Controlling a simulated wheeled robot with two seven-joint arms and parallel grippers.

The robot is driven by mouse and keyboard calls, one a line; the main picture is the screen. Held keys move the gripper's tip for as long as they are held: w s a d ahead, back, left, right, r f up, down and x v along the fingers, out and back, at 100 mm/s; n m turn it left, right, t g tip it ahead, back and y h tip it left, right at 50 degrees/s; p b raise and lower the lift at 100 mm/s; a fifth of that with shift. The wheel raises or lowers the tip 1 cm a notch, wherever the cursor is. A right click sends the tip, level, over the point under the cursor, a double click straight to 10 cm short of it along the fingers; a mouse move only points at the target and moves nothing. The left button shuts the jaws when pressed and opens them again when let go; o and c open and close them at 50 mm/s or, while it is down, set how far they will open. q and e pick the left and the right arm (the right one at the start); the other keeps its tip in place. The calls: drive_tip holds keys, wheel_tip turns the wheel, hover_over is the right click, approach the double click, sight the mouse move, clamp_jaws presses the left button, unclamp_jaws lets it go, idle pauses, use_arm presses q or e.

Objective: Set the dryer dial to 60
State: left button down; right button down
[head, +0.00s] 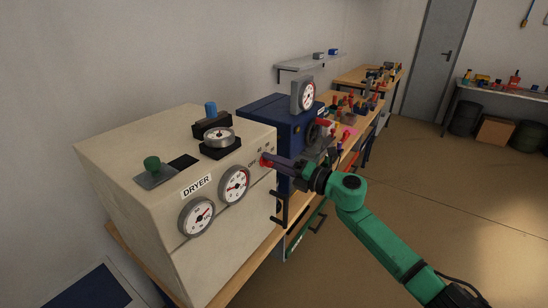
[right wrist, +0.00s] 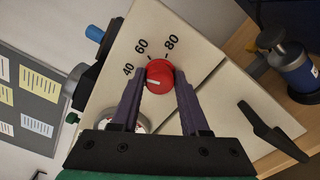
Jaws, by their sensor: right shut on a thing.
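The dryer (head: 110,160) is a cream box with a "DRYER" label, at the left in the head view. Its red dial (right wrist: 159,72) is on the front panel, with the marks 40, 60 and 80 around it. A short white line shows on the dial's lower left side; I cannot tell exactly which mark it matches. The dial also shows as a small red spot in the head view (head: 264,161). My right gripper (right wrist: 160,80) is shut on the dial, one purple finger on each side. My left gripper is not in view.
Two round gauges (head: 234,185) sit on the dryer front, left of the dial. A black handle (right wrist: 262,128) sticks out near the gripper. A blue machine (head: 265,108) stands beyond the dryer on a cluttered bench. The floor (head: 440,200) at the right is open.

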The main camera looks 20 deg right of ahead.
drive_tip(key=shift+f+m+p, duration=0.1)
drive_tip(key=shift+m+p, duration=2.3)
drive_tip(key=shift+m, duration=1.6)
drive_tip(key=shift+c, duration=2.1)
unclamp_jaws()
